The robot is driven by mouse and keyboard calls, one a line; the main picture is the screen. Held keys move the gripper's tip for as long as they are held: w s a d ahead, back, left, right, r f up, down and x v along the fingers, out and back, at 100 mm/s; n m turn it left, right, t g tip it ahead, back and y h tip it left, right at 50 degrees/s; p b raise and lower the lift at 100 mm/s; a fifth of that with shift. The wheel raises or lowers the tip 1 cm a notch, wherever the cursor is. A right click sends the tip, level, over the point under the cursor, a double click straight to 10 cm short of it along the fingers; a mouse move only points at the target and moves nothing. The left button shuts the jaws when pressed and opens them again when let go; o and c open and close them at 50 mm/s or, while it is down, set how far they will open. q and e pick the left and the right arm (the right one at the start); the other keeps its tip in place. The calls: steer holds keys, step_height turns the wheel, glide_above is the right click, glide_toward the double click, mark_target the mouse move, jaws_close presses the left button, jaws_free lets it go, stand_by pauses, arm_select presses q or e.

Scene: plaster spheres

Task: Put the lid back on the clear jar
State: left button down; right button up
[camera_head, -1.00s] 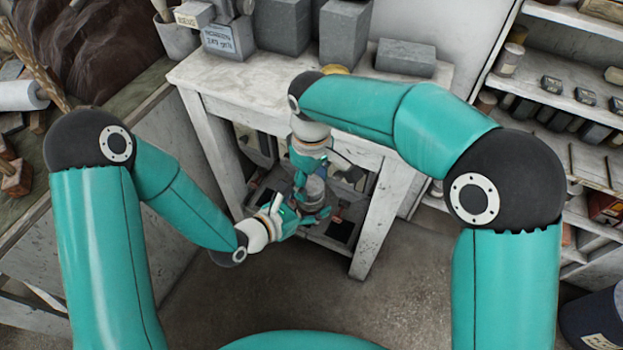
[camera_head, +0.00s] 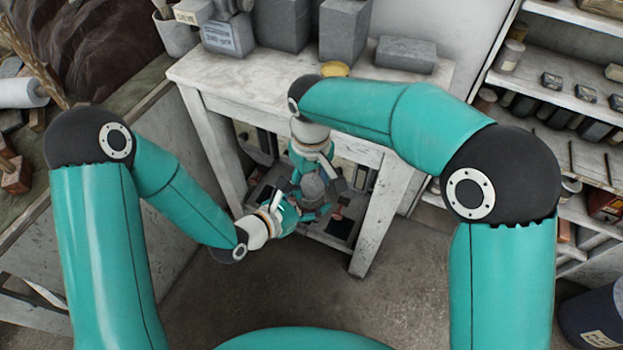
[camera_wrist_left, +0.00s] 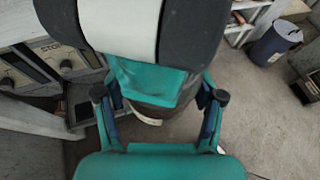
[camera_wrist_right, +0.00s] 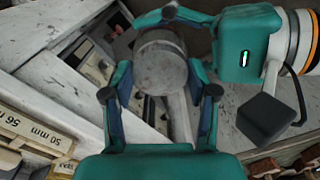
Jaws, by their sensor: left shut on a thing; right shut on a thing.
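A round, grey, flat-topped piece (camera_head: 313,186), seemingly the lid, is between my two grippers in front of the white table. In the right wrist view it (camera_wrist_right: 162,66) is a grey cylinder between the fingers of my right gripper (camera_wrist_right: 160,92), which is shut on it. My left gripper (camera_wrist_left: 160,95) is shut on a dark brown cylinder with a pale label (camera_wrist_left: 150,112), seemingly the jar. My right gripper's teal body covers most of it in the left wrist view. I cannot tell whether lid and jar touch.
Grey blocks (camera_head: 345,32) and a small yellow round thing (camera_head: 335,69) are on top. Shelves (camera_head: 560,95) are at right. The floor in front (camera_head: 300,290) is clear.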

steer(key=m, duration=0.8)
steer(key=shift+a+m, duration=0.1)
steer(key=shift+m, duration=0.3)
steer(key=m, duration=0.8)
steer(key=shift+w+a, duration=0.1)
steer(key=m, duration=0.6)
steer(key=shift+w+m, duration=0.1)
steer(key=shift+m, duration=0.2)
steer(key=m, duration=0.8)
steer(key=shift+w, duration=0.1)
